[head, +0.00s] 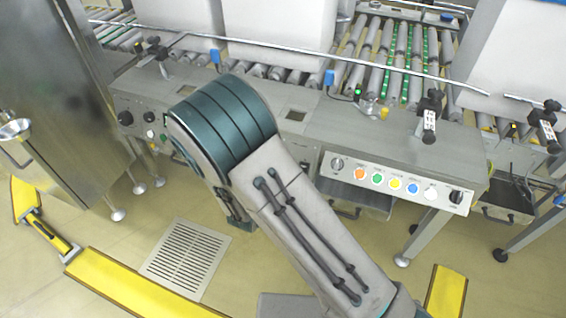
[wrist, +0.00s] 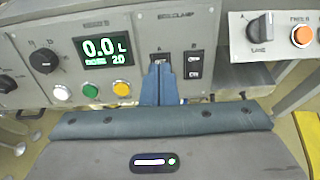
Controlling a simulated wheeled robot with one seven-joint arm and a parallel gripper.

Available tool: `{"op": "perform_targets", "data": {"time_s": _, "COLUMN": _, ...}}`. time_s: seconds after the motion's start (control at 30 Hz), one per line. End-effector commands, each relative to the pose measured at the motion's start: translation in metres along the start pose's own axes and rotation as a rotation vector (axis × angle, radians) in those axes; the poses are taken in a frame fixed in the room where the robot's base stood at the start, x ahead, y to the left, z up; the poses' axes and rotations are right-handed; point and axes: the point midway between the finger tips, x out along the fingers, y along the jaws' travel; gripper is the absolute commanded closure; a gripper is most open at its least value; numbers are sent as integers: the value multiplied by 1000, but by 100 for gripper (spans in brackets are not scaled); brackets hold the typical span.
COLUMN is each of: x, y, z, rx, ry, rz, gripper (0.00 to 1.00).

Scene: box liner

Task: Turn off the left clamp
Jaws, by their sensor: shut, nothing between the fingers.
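In the wrist view, a grey control panel carries a clamp section with two black rocker switches marked A and B. The left switch A (wrist: 159,56) is mostly hidden behind my fingertips; only its top edge shows. The right switch B (wrist: 194,66) is in plain view beside it. My gripper (wrist: 160,72) is shut and empty, its blue fingers pointing at the lower part of switch A. I cannot tell whether they touch it, or which way switch A is tipped. In the head view my arm hides the gripper and these switches.
Left of the switches are a lit display (wrist: 103,50) reading 0.0 L and green, white and yellow buttons. A second button box (wrist: 270,40) juts out at the right; it also shows in the head view (head: 395,183). Roller conveyors (head: 400,60) lie behind the panel.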

Motion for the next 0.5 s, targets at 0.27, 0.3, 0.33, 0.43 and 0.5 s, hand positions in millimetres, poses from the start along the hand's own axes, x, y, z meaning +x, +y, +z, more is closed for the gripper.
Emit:
{"op": "perform_targets", "data": {"time_s": 0.27, "x": -54, "y": -3, "z": 8, "rx": 2, "ry": 1, "rz": -6, "gripper": 100}}
{"op": "perform_targets", "data": {"time_s": 0.3, "x": -59, "y": -2, "z": 9, "rx": 3, "ry": 0, "rz": -5, "gripper": 100}}
{"op": "perform_targets", "data": {"time_s": 0.33, "x": -62, "y": -3, "z": 9, "rx": 3, "ry": 0, "rz": -6, "gripper": 100}}
{"op": "perform_targets", "data": {"time_s": 0.43, "x": -69, "y": -3, "z": 9, "rx": 1, "ry": 0, "rz": -6, "gripper": 100}}
{"op": "perform_targets", "data": {"time_s": 0.5, "x": -72, "y": -3, "z": 9, "rx": 1, "ry": 1, "rz": -6, "gripper": 100}}
